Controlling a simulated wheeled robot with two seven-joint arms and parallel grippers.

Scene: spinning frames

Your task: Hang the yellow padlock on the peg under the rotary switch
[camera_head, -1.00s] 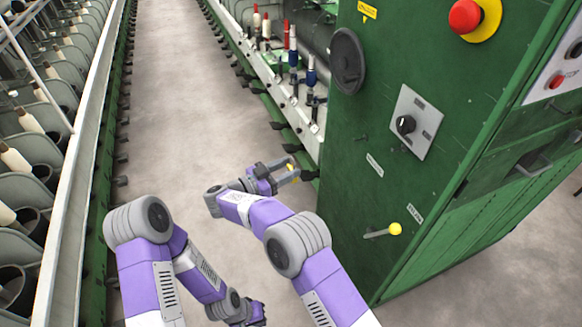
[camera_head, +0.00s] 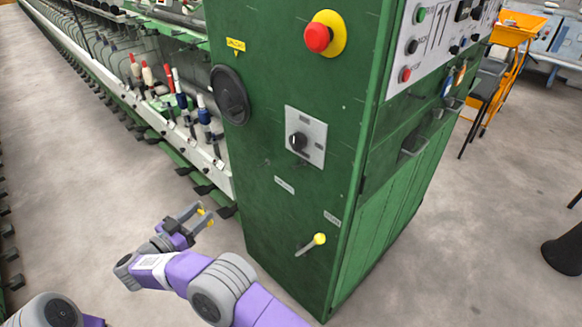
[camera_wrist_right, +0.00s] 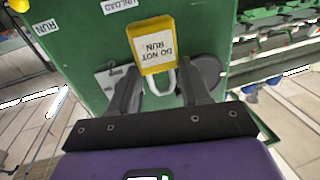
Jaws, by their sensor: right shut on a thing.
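The yellow padlock (camera_wrist_right: 152,45) carries a white "DO NOT RUN" label. In the right wrist view its pale shackle (camera_wrist_right: 160,80) is between the fingers of my right gripper (camera_wrist_right: 160,92), which is shut on it. In the head view my right gripper (camera_head: 199,215) is left of the green cabinet (camera_head: 290,80), low and apart from it; only a little yellow of the padlock shows there. The black rotary switch (camera_head: 298,142) sits on a grey plate (camera_head: 317,140) on the cabinet face. My left gripper is out of the head view.
A black round disc (camera_head: 230,95) sticks out left of the switch. A lever with a yellow knob (camera_head: 319,239) projects lower on the face. A red emergency button (camera_head: 318,37) is above. Spinning bobbins (camera_head: 180,90) stand left of the cabinet. The floor to the left is clear.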

